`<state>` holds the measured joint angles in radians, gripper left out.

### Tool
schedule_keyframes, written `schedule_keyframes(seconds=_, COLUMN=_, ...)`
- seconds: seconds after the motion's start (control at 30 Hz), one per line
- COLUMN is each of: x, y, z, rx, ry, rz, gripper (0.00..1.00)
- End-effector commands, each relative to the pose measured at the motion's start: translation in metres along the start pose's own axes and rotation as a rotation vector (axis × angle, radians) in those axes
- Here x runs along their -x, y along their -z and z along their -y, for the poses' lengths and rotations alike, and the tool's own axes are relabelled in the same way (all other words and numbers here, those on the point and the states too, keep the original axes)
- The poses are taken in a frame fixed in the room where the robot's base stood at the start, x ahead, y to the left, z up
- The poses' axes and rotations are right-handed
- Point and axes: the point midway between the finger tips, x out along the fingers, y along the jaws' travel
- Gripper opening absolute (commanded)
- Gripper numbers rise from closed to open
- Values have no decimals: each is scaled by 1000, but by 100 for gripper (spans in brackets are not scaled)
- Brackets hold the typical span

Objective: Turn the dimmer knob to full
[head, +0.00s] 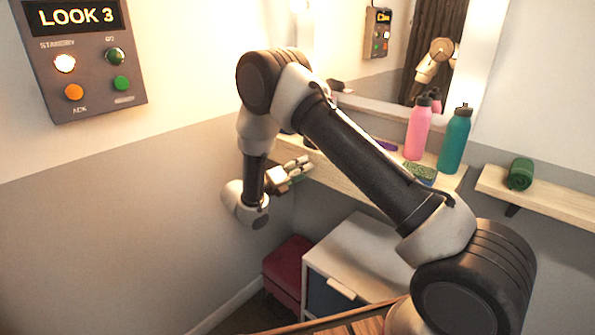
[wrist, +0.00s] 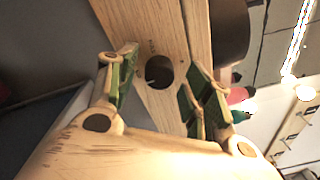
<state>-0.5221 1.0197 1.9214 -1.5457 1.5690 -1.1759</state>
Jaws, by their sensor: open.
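In the wrist view a dark round knob (wrist: 158,72) with a small pale mark sits on the pale wood of the shelf (wrist: 150,32). It looks like the dimmer knob. My gripper (wrist: 160,66) is open, with one green-padded finger on each side of the knob. I cannot tell whether either finger touches it. In the head view my gripper (head: 294,172) is at the left end of the shelf (head: 350,172) under the mirror. The knob is not visible there.
A cue panel (head: 85,95) reading LOOK 3 hangs on the left wall. Pink (head: 417,132) and teal (head: 455,140) bottles stand on the shelf. A green roll (head: 520,173) lies on the right shelf. A white cabinet (head: 360,255) and red stool (head: 287,268) stand below. A dark round object (wrist: 230,30) is near my gripper.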

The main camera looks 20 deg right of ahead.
Motion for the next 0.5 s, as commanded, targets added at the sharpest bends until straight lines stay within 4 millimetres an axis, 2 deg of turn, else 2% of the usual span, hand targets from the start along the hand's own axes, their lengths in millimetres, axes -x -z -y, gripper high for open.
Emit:
schedule_keyframes(seconds=0.1, x=0, y=0, z=0, rx=0, ry=0, rz=0, gripper=50)
schedule_keyframes(seconds=0.37, x=0, y=0, z=0, rx=0, ry=0, rz=0, gripper=4)
schedule_keyframes(seconds=0.5, x=0, y=0, z=0, rx=-2, ry=1, rz=-1, gripper=4)
